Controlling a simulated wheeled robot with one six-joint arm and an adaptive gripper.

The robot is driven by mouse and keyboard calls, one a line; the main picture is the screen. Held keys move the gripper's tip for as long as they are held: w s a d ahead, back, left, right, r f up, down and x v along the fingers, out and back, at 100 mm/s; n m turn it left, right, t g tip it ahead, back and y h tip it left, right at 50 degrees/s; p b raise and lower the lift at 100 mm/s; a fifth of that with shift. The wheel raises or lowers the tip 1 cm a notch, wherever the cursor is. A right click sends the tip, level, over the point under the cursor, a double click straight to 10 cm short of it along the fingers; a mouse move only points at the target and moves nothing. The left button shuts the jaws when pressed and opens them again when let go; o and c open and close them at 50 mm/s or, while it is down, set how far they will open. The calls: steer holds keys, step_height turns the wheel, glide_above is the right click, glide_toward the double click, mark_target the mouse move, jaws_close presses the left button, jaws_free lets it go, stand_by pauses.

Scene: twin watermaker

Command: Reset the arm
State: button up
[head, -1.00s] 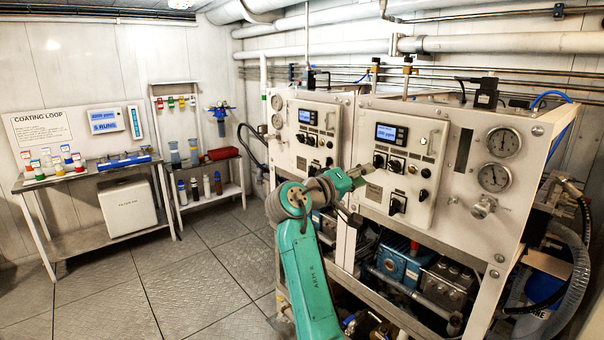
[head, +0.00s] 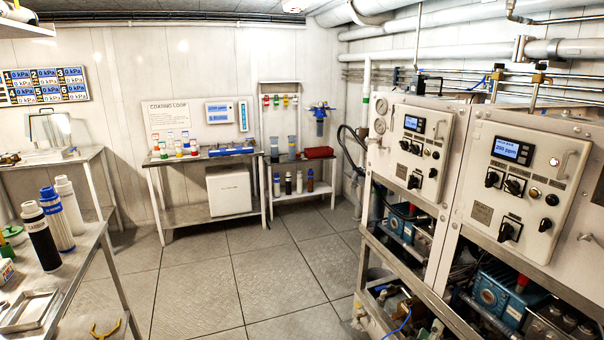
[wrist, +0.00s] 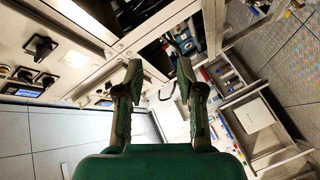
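My gripper (wrist: 159,68) shows in the wrist view, with its two dark green fingers spread apart and nothing between them. Cabinet frames and floor show beyond the fingertips, and neither finger appears to touch anything. My arm and gripper are not in the head view now. In the wrist view a control panel with black knobs (wrist: 40,47) lies at the upper left, apart from the fingers.
In the head view, two white machine cabinets (head: 560,165) with pumps below stand at the right. A bench with bottles (head: 165,165) stands at the back. A side table with filter cartridges (head: 95,238) is at the left. The tiled floor (head: 250,270) between is clear.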

steer(key=s+a+f+y, duration=0.25)
steer(key=s+f, duration=0.25)
steer(key=s, duration=0.3)
steer(key=s+a+f+t+y, duration=0.1)
steer(key=s+a+f+y, duration=0.15)
steer(key=s+f, duration=0.45)
steer(key=s+a+f+y, duration=0.2)
steer(key=s+a+f, duration=0.15)
steer(key=s, duration=0.65)
steer(key=s+a+r+m+y, duration=0.1)
steer(key=s+r, duration=0.3)
steer(key=s, duration=0.4)
steer(key=s+a+r+m+y, duration=0.1)
steer(key=s+r, duration=0.3)
steer(key=s, duration=0.5)
steer(key=s+a+r+m, duration=0.1)
steer(key=s+r, duration=0.3)
steer(key=s, duration=0.5)
steer(key=shift+a+m+t+y, duration=0.35)
steer(key=shift+m+t+y, duration=0.05)
steer(key=shift+m, duration=0.5)
steer(key=shift+r, duration=0.1)
